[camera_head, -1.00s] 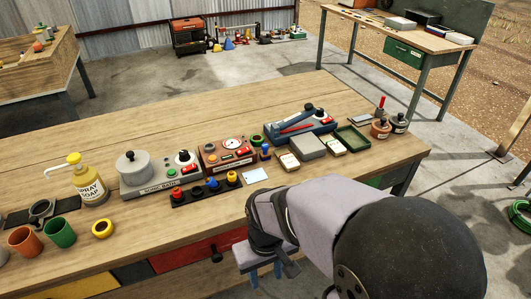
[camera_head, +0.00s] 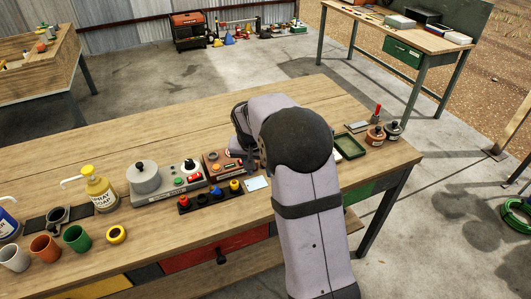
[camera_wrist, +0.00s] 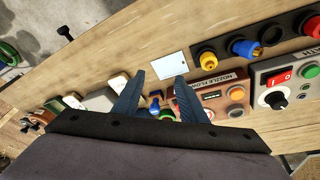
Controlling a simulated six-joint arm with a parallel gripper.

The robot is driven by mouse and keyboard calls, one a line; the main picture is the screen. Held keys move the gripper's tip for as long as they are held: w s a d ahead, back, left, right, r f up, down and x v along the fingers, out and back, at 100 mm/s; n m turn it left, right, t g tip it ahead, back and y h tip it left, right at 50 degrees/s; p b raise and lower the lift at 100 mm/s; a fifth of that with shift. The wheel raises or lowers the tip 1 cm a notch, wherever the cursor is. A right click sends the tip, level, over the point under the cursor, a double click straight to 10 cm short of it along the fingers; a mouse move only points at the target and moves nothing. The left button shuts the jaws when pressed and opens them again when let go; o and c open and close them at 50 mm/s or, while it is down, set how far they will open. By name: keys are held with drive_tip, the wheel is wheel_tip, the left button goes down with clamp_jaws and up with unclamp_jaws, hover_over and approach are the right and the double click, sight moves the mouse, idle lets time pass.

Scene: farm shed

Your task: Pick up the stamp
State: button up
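A small blue-handled object that looks like the stamp (camera_wrist: 154,102) stands on the bench and shows in the wrist view between my two fingers, near the palm edge. My gripper (camera_wrist: 159,77) is open, its dark blue-grey fingers apart with nothing held between them. How high the fingers are above the stamp is hard to tell. A white card (camera_wrist: 170,65) lies just past the fingertips; it also shows in the head view (camera_head: 257,184). In the head view my arm hides most of the gripper and the area around the stamp.
A red-brown control box (camera_wrist: 208,97) stands close beside one finger. A row of coloured knobs (camera_head: 210,196) and a grey control unit (camera_head: 165,180) are to the left. A green tray (camera_head: 349,146) and ink bottles (camera_head: 393,130) stand to the right. The bench front (camera_head: 170,235) is mostly clear.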

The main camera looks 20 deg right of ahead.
drive_tip(key=w+d+r+m+h+p, duration=0.1)
drive_tip(key=w+d+r+m+p, duration=0.1)
drive_tip(key=w+d, duration=0.45)
drive_tip(key=shift+t, duration=0.4)
drive_tip(key=shift+w+f+p, duration=0.5)
drive_tip(key=shift+f+p, duration=0.15)
drive_tip(key=shift+f, duration=0.5)
drive_tip(key=shift+w+f+p, duration=0.45)
drive_tip(key=shift+f+p, duration=0.25)
drive_tip(key=shift+f, duration=0.45)
drive_tip(key=shift+w+f+p, duration=0.5)
drive_tip(key=shift+f+p, duration=0.15)
drive_tip(key=shift+f, duration=0.5)
drive_tip(key=shift+c, duration=0.3)
drive_tip(key=c, duration=0.9)
